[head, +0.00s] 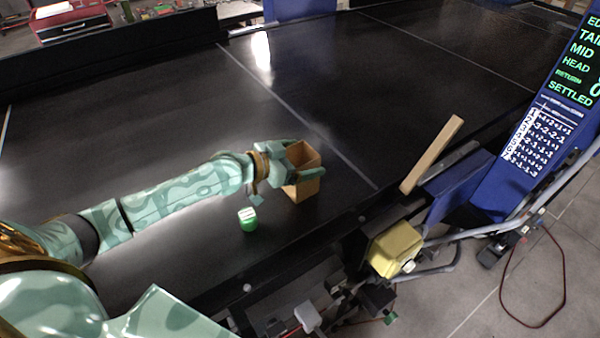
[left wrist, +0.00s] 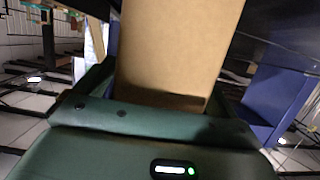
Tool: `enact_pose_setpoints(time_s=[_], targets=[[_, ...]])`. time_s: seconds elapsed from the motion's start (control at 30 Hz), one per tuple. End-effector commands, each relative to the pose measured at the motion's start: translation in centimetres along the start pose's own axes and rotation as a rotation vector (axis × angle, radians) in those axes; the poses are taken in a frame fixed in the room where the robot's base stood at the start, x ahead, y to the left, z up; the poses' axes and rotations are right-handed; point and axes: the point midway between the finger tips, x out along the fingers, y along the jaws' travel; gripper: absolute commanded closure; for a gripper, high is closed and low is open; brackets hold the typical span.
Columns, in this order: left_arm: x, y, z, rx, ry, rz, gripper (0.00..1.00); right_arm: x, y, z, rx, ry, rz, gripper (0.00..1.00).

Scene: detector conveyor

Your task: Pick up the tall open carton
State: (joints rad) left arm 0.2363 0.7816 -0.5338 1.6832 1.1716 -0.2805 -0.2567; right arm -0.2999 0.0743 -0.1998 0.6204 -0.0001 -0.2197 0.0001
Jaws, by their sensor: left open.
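The tall open carton (head: 307,188) is brown and stands upright on the dark conveyor belt, its open top showing. My left gripper (head: 300,161) is open at the carton, with its fingers on either side of the upper part. In the left wrist view the carton (left wrist: 178,50) fills the upper middle, between the dark green gripper parts (left wrist: 150,115). Whether the fingers touch it cannot be told. My right gripper is not in view.
A green and white small container (head: 248,220) stands on the belt left of the carton. A wooden strip (head: 432,155) rises at the belt's near edge. A yellow box (head: 395,248) and a blue display panel (head: 545,130) stand off the belt. The far belt (head: 400,80) is clear.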

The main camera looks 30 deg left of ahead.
Motion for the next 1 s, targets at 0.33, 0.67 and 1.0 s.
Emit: enact_pose_setpoints(time_s=[0.33, 0.67, 1.0], targets=[[-0.1, 0.0, 0.1, -0.001, -0.001, 0.0, 0.58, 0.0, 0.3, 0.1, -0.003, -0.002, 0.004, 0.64], [-0.1, 0.0, 0.0, -0.001, 0.0, 0.0, 0.66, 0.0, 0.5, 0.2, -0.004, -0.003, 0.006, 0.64], [-0.8, 0.0, -2.4, 0.001, 0.002, 0.001, 0.66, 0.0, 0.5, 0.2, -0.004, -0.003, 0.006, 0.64]])
